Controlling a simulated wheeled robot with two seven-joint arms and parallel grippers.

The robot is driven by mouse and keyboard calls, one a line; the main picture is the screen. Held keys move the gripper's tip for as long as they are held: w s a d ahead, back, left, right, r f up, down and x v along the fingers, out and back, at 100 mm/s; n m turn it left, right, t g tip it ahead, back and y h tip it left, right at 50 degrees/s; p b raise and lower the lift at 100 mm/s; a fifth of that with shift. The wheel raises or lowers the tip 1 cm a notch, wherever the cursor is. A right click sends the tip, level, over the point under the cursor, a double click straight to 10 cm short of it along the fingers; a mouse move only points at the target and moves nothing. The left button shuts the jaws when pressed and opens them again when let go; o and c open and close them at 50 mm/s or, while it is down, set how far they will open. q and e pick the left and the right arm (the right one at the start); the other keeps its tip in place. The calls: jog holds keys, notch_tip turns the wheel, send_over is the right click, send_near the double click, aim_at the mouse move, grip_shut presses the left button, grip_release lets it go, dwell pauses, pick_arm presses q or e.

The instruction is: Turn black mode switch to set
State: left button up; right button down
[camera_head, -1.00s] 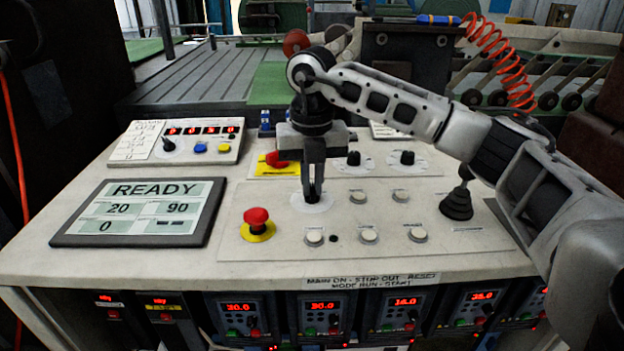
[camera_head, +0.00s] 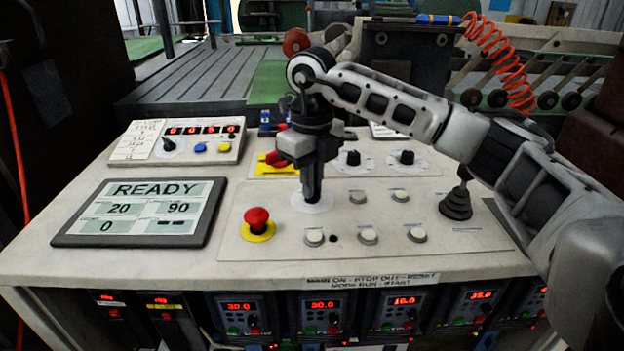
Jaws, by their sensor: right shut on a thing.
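My right gripper (camera_head: 312,194) points straight down at the control panel, over a round white dial plate (camera_head: 325,204). It is shut on the black mode switch at the plate's middle. The gripper's fingers hide nearly all of the switch, so I cannot read which way its knob points. The display screen (camera_head: 140,212) to the left shows READY with 20, 90 and 0. My left gripper is not in view.
A red emergency button (camera_head: 257,219) on a yellow ring stands left of the gripper. A red switch on a yellow plate (camera_head: 274,169) is just behind it. Two black knobs (camera_head: 353,158) (camera_head: 407,158), several white buttons and a black joystick (camera_head: 456,203) lie to the right.

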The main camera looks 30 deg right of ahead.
jog(key=shift+r, duration=0.1)
dwell(0.4)
jog(key=c, duration=1.5)
grip_release()
pick_arm(q)
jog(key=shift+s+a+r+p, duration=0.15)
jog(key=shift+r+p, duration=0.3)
jog(key=shift+p, duration=0.75)
pick_arm(e)
notch_tip(320, 180, up, 16)
jog(key=shift+f, duration=0.1)
